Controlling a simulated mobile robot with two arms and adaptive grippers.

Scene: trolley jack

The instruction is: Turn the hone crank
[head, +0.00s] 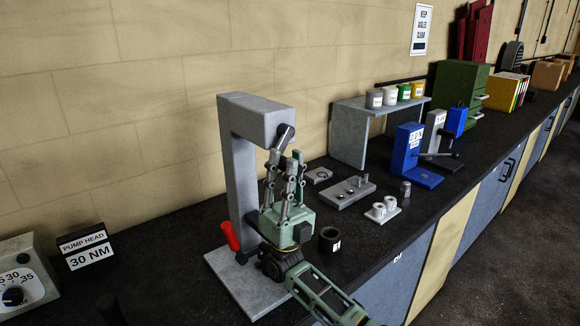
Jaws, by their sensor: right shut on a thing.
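The hone is a grey stand with a tall column and an overhanging head (262,108) on a flat base plate (262,293). Its crank (285,135) is a dark metal arm on the front of the head, slanting down to the left. My right gripper (285,166) points up below the head, with its fingers shut around the lower part of the crank. The fingers partly hide the crank's grip. A red handle (230,236) sticks out low beside the column. My left gripper is not in view.
A black cylinder (330,240) stands right of my right gripper. Plates with small parts (352,192), white rollers (383,211) and a blue press (408,158) stand farther right. A "PUMP HEAD 30 NM" sign (86,250) and a dial box (22,280) are at left.

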